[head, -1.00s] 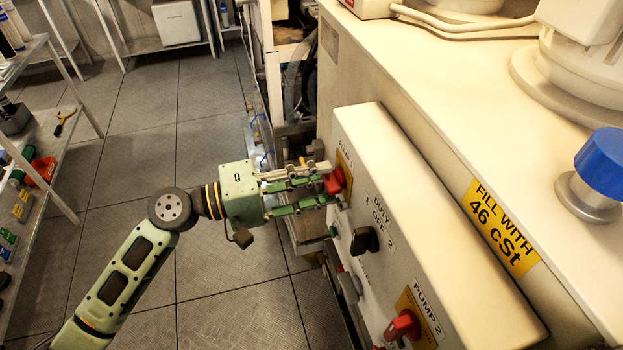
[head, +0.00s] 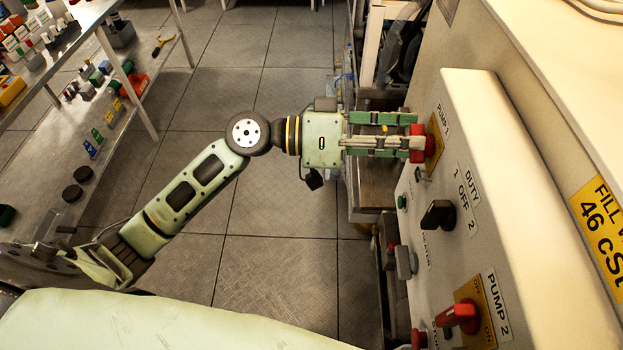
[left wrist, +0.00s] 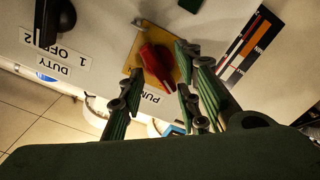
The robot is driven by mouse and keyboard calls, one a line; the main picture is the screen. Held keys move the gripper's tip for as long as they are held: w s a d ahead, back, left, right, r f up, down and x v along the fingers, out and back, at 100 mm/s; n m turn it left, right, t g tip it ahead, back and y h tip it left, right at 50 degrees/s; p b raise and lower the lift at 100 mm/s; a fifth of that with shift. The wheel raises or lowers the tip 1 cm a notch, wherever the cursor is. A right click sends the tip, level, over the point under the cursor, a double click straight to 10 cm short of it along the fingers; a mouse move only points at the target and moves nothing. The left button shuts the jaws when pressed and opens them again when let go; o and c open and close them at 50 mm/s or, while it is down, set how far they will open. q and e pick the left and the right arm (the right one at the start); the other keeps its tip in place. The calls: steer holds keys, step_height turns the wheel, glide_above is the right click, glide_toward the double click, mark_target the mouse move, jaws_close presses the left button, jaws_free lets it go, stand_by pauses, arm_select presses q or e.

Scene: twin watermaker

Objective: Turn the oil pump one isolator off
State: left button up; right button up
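The red pump 1 isolator handle (head: 430,140) sits on a yellow plate on the cream panel, beside its PUMP 1 label. My left gripper (head: 415,137) is level with it, with its fingers reaching the handle from the left. In the left wrist view, the red handle (left wrist: 157,66) lies between the green fingertips (left wrist: 158,62), which look spread to either side of it. Whether either finger touches it is hard to tell. The handle stands slanted on its plate in that view. My right gripper is in neither view.
Below on the panel are the black DUTY switch (head: 438,215) and the red pump 2 isolator (head: 458,317). A shelf rack (head: 145,95) with small items stands at the left. The tiled floor (head: 275,190) between is clear.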

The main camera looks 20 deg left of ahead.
arm_select(q)
steer(key=m, duration=0.2)
steer(key=m+p, duration=0.1)
steer(key=m, duration=0.1)
steer(key=m+p, duration=0.1)
steer(key=m, duration=0.1)
steer(key=shift+s+d+r, duration=0.1)
steer(key=shift+s+r, duration=0.05)
steer(key=shift+s, duration=0.1)
steer(key=b+v, duration=0.5)
steer(key=v, duration=0.3)
steer(key=w+a+f+n+t+y, duration=0.1)
steer(key=w+a+f+n+y, duration=0.2)
steer(key=f, duration=0.7)
steer(key=w+a+f+n+t+y+b, duration=0.1)
steer(key=w+a+f+n+t+y, duration=0.1)
steer(key=f, duration=0.8)
steer(key=w+a+f+n+t+y, duration=0.1)
steer(key=w+a+f+n+y, duration=0.2)
steer(key=f, duration=0.7)
steer(key=w+a+n, duration=0.1)
steer(key=w+a, duration=0.1)
steer(key=w, duration=0.1)
steer(key=shift+a+t+y+b, duration=0.3)
steer(key=shift+a+y, duration=0.1)
steer(key=shift+w+r, duration=0.1)
steer(key=shift+r, duration=0.05)
